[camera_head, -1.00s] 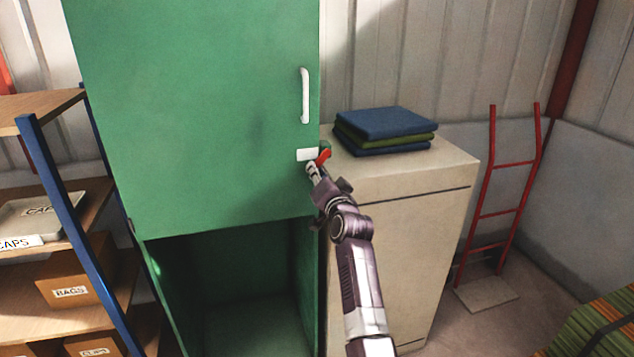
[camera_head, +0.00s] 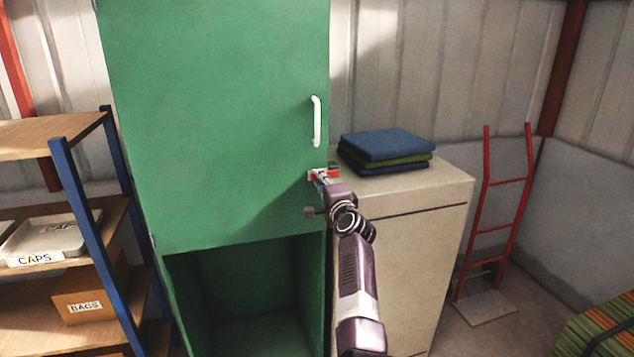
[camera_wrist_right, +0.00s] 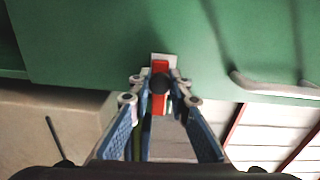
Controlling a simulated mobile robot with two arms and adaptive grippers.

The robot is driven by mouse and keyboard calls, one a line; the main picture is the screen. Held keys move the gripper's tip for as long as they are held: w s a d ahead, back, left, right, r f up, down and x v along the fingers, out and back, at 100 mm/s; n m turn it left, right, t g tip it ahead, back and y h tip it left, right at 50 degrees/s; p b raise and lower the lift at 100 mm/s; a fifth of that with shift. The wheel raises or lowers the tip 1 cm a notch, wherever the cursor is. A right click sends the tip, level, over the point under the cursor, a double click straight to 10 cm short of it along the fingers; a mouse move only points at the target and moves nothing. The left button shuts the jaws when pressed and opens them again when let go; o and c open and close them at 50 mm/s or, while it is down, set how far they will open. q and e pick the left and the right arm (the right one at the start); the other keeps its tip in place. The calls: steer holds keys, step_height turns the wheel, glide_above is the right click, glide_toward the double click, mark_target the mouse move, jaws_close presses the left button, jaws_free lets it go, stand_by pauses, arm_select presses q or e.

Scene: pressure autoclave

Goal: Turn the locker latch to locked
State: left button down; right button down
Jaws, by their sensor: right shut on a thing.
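The green locker (camera_head: 215,110) stands upright with its upper door closed and a white vertical handle (camera_head: 316,121) near the door's right edge. Below the handle, at the door's right edge, is the small red latch (camera_head: 334,168), partly hidden by my right gripper (camera_head: 323,176). In the right wrist view the red latch (camera_wrist_right: 160,68) sits on a white plate (camera_wrist_right: 164,60), between the fingertips of my right gripper (camera_wrist_right: 159,84), which is shut on it. A dark round knob covers part of the latch there. My left gripper is not in view.
A beige cabinet (camera_head: 408,240) with folded cloths (camera_head: 386,146) on top stands close to the locker's right. A shelf unit (camera_head: 85,215) with boxes is at the left. A red hand truck (camera_head: 500,215) leans at the right wall. The locker's lower compartment is open.

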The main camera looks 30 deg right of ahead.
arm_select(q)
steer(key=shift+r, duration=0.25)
arm_select(e)
steer(key=shift+r+m, duration=0.2)
steer(key=shift+m, duration=0.1)
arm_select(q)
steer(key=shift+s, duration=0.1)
arm_select(e)
steer(key=c, duration=1.8)
jaws_free()
steer(key=v, duration=1.2)
steer(key=shift+f, duration=0.1)
